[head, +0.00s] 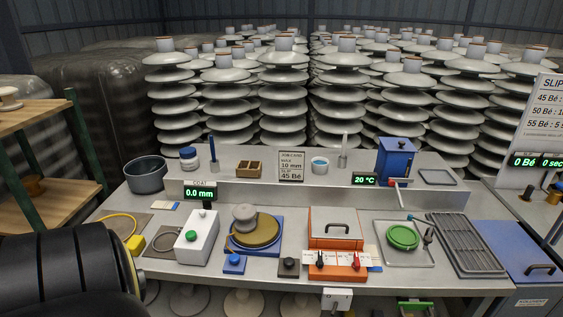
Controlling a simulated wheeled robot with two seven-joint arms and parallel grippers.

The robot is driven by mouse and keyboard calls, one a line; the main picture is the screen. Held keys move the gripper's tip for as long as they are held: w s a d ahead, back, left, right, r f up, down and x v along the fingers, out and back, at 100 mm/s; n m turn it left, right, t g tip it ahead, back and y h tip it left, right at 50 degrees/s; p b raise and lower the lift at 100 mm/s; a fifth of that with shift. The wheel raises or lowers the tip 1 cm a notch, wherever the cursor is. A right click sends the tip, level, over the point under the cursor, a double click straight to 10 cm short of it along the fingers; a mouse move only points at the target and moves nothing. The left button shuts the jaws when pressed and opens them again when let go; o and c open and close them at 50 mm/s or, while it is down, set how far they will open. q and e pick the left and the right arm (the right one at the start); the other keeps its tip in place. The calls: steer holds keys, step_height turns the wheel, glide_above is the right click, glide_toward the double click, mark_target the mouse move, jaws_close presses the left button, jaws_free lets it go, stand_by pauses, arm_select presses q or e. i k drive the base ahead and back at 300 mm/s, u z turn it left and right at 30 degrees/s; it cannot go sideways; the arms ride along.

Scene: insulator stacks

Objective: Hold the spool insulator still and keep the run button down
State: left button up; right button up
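A grey spool-shaped piece (245,216), likely the spool insulator, sits on a brass-coloured round disc (254,236) on a blue base in the middle-left of the bench. Several controls are near it: a white box (198,240) with a green button (191,236), a small blue box (234,263) with a blue button, and a small black box (289,266). I cannot tell which is the run button. A large black rounded part, probably of my arm, fills the lower left corner. Neither gripper shows, and nothing is seen touching the spool or buttons.
A display (200,192) reads 0.0 mm. An orange box (336,228) stands right of the disc, with a red-switch panel (335,265) before it. A green disc (403,237) and a grey rack (465,243) lie further right. Insulator stacks (340,95) stand behind the bench.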

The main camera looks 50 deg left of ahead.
mark_target(289, 262)
steer(key=u, duration=0.55)
steer(key=i, duration=1)
steer(key=u, duration=1.05)
